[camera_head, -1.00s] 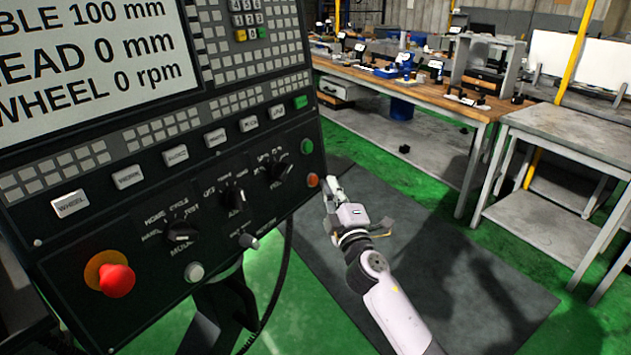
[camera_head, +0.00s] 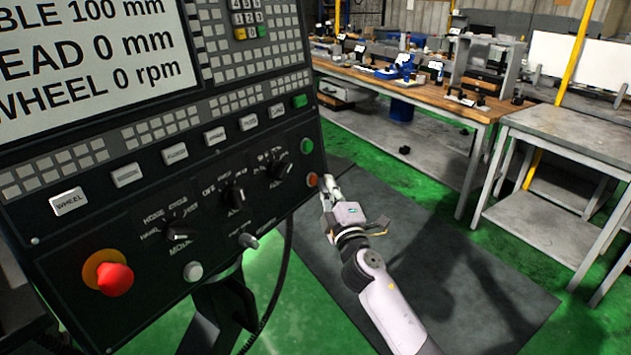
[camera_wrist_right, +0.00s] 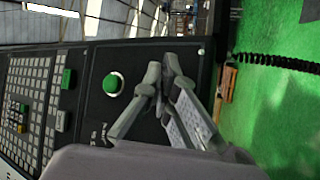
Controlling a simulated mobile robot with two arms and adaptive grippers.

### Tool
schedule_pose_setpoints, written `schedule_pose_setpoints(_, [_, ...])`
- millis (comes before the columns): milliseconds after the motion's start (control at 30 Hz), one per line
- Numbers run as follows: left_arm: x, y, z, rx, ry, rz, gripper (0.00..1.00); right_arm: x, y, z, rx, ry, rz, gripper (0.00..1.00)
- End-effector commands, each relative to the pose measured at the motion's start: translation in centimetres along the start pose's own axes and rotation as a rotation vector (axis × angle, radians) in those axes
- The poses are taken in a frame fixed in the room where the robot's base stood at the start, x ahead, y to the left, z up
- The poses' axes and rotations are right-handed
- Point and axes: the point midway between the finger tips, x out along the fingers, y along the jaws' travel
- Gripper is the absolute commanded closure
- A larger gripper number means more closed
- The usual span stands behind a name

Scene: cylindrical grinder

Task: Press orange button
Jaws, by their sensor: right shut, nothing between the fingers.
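The orange button (camera_head: 312,179) is a small round button at the right edge of the black control panel (camera_head: 130,225), below a green button (camera_head: 306,146). My right gripper (camera_head: 327,186) is shut and empty, with its fingertips just right of the orange button in the head view; I cannot tell whether they touch it. In the right wrist view the closed fingertips (camera_wrist_right: 162,74) are in front of the panel, beside the green button (camera_wrist_right: 113,84). The orange button is not visible there, probably hidden by the fingers. My left gripper is not in view.
A red mushroom button (camera_head: 115,280), several rotary knobs and a small toggle (camera_head: 248,240) share the panel. A black cable (camera_head: 284,285) hangs below it. A workbench (camera_head: 440,95) and a grey table (camera_head: 570,125) stand at the back right.

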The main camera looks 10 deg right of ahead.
Motion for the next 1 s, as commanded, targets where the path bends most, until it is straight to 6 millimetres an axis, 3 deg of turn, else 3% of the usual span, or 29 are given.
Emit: schedule_pose_setpoints(1000, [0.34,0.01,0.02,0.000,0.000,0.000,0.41,0.39,-0.25,-0.34,0.000,0.001,0.000,1.00])
